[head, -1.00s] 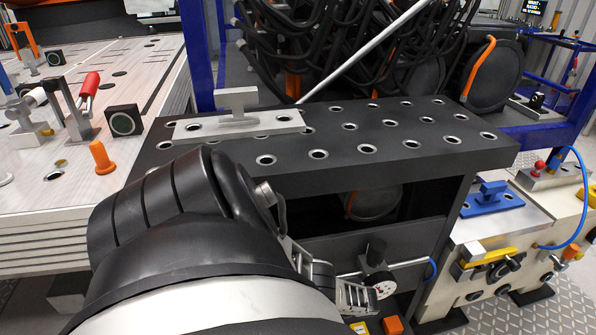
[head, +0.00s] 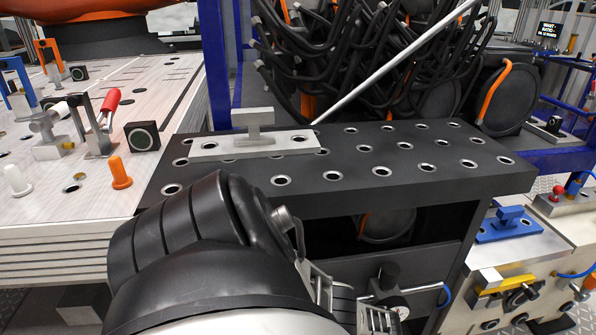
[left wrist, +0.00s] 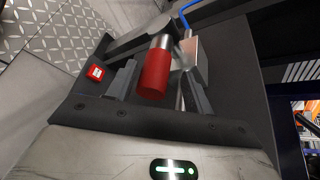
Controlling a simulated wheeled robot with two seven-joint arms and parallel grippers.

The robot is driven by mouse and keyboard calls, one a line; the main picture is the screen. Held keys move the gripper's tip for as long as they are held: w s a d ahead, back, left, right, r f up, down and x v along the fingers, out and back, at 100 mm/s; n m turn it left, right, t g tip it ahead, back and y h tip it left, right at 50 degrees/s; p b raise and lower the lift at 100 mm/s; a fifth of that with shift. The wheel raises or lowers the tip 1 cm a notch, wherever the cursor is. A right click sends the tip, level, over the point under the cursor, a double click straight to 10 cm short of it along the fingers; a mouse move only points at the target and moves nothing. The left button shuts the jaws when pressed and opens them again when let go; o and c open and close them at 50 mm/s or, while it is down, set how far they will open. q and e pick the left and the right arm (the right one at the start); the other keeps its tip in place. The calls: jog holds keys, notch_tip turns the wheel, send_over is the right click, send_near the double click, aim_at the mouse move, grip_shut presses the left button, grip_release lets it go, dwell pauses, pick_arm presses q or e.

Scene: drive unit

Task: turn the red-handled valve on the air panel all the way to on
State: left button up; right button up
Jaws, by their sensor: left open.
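The red valve handle (left wrist: 155,74), a red cylinder on a bright metal stem, shows in the left wrist view. My left gripper (left wrist: 164,62) is open, with one dark finger on each side of the handle. The handle lies between the fingers; I cannot tell whether either finger touches it. In the head view, my left arm hides the red handle and most of the air panel under the dark bench. My right gripper is not in view.
The dark perforated bench top (head: 430,185) overhangs the panel area, with a grey T-handled plate (head: 253,146) on it. A different red-handled clamp (head: 110,103) stands on the left table. A red block (left wrist: 95,72) sits left of the gripper in the wrist view.

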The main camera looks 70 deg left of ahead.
pick_arm(q)
jog(key=b+v, duration=0.2)
jog(key=v, duration=1.1)
jog(key=shift+r+b, duration=0.15)
jog(key=shift+b, duration=0.15)
jog(key=shift+d, duration=0.1)
